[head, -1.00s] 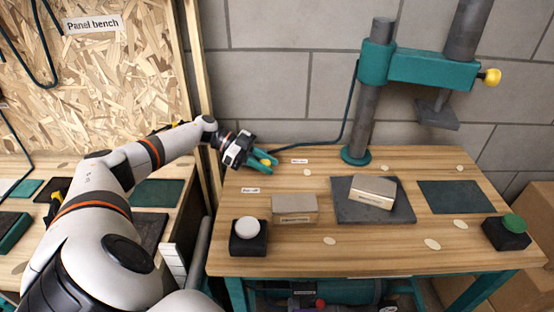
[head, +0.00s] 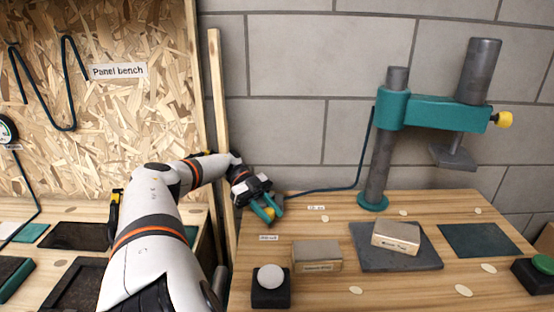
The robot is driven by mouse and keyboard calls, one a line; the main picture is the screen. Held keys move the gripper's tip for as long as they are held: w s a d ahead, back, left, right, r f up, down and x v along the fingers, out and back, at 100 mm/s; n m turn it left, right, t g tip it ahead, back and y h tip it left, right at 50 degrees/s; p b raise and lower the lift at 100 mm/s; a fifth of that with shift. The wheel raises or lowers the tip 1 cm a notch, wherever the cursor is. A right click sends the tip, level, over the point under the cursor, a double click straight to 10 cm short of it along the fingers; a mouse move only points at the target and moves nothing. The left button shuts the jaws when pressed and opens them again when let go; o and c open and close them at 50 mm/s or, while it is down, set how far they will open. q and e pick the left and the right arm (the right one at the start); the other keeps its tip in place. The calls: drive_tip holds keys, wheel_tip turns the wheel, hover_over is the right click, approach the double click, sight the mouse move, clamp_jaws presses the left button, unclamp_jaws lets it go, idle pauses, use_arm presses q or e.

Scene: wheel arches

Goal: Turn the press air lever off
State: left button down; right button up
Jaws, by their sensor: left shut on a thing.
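The press (head: 435,112), with a teal arm, grey column and yellow knob, stands at the back right of the wooden bench. A dark air hose (head: 340,188) runs from it leftward to the back left corner of the bench. My left gripper (head: 268,212) is at that corner, where the hose ends. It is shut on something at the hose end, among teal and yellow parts. The air lever is mostly hidden by the gripper, so its angle cannot be told. My right gripper is not in view.
On the bench (head: 330,285) are a white button box (head: 271,278), a labelled block (head: 317,256), another block (head: 396,236) on a dark plate (head: 374,256), and a green button box (head: 540,272). A wooden post (head: 222,130) stands close left of the gripper.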

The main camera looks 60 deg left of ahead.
use_arm(q)
drive_tip(key=shift+s+f, duration=0.15)
drive_tip(key=shift+f, duration=0.2)
drive_tip(key=c, duration=1.1)
unclamp_jaws()
drive_tip(key=shift+s+r, duration=0.1)
drive_tip(key=shift+a+r, duration=0.1)
drive_tip(key=shift+r, duration=0.3)
wheel_tip(320, 180, up, 9)
drive_tip(key=shift+r+p, duration=0.15)
drive_tip(key=shift+p, duration=0.15)
